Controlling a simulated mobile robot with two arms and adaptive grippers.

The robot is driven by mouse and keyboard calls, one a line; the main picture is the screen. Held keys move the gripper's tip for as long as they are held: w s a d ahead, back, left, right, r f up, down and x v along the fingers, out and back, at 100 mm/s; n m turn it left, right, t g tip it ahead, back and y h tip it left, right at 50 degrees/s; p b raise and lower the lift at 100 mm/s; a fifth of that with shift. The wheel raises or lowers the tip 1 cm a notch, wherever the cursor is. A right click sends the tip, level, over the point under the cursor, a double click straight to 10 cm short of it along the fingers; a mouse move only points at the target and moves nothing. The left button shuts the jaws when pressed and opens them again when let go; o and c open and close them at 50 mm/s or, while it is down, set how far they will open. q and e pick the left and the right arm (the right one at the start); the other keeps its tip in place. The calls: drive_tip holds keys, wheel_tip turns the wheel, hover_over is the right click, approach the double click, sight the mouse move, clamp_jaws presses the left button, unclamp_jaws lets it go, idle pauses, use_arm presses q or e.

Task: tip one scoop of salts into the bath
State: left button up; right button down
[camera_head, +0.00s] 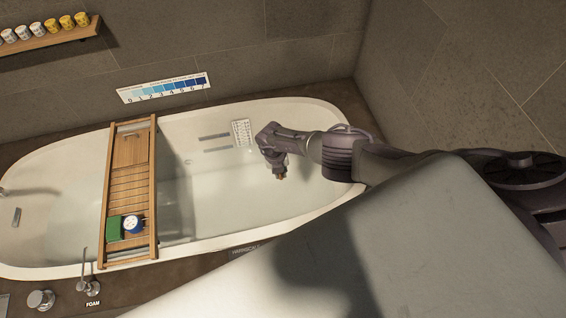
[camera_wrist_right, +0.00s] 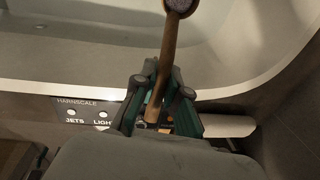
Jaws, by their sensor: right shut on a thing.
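The white bath (camera_head: 215,200) fills the middle of the head view and looks to hold shallow, clear water. My right arm reaches over its right end, and my right gripper (camera_head: 279,164) points down above the basin. In the right wrist view my right gripper (camera_wrist_right: 160,88) is shut on the wooden handle of a scoop (camera_wrist_right: 167,60). The scoop's round bowl is at the top edge, partly cut off, with dark purplish contents. Only a small brown bit below the gripper shows in the head view. My left gripper is out of view.
A wooden bath tray (camera_head: 128,190) spans the bath, carrying a green block (camera_head: 114,228) and a blue-white round item (camera_head: 133,224). A control panel (camera_wrist_right: 90,112) is by the rim. A shelf (camera_head: 50,38) holds several cups. A blue scale strip (camera_head: 163,87) is on the wall.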

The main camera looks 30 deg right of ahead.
use_arm(q)
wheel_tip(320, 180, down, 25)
drive_tip(key=b, duration=2.5)
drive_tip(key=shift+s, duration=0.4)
use_arm(e)
drive_tip(key=s+d+f+t+y, duration=0.1)
drive_tip(key=d+f+t+y, duration=0.1)
drive_tip(key=y, duration=0.5)
drive_tip(key=s+d+f+m+t+y, duration=0.1)
drive_tip(key=d+f+t+y, duration=0.1)
drive_tip(key=t+y, duration=0.3)
drive_tip(key=shift+s+d+f+t+y, duration=0.35)
drive_tip(key=shift+d+y, duration=0.15)
drive_tip(key=shift+y, duration=0.8)
drive_tip(key=shift+r, duration=0.1)
